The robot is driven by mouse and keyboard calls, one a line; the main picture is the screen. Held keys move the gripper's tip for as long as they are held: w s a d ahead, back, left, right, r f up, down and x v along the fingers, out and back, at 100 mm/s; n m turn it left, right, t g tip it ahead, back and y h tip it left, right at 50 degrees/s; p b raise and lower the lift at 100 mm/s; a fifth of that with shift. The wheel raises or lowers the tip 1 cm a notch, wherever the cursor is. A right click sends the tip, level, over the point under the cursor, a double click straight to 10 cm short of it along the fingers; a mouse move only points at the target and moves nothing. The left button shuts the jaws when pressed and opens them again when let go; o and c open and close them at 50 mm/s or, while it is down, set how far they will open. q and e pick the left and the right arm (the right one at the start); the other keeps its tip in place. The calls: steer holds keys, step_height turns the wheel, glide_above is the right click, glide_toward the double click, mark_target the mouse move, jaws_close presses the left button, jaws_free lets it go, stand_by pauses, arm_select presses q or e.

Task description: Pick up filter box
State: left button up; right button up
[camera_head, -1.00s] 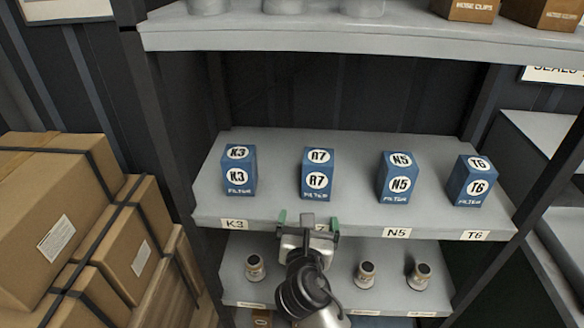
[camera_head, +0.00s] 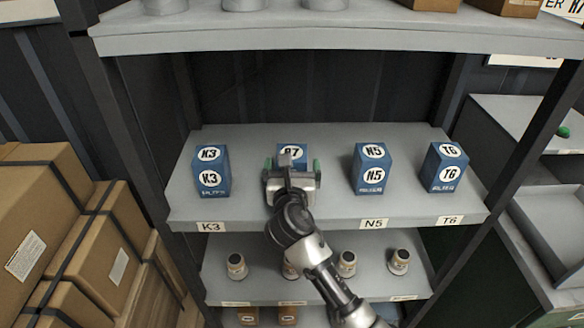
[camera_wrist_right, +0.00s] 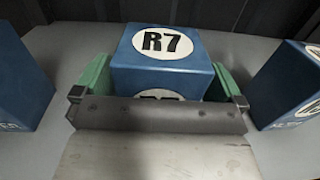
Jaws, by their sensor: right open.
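Several blue filter boxes stand upright in a row on the middle grey shelf (camera_head: 330,205): K3 (camera_head: 211,172), R7 (camera_head: 291,153), N5 (camera_head: 370,170) and T6 (camera_head: 443,168). My right gripper (camera_head: 292,168) is at the R7 box and hides its lower part in the head view. In the right wrist view the R7 box (camera_wrist_right: 165,60) sits between the green fingers of the open right gripper (camera_wrist_right: 160,85). A gap shows beside the box's right side; contact on the left cannot be told. My left gripper is out of view.
The K3 box (camera_wrist_right: 20,85) and N5 box (camera_wrist_right: 290,85) flank the gripper. An upper shelf (camera_head: 330,38) overhangs the row. Several small canisters (camera_head: 237,265) stand on the shelf below. Strapped cardboard boxes (camera_head: 40,220) are stacked at left.

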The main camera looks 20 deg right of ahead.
steer(key=shift+w+d, duration=0.1)
steer(key=shift+w, duration=0.4)
steer(key=c, duration=1.2)
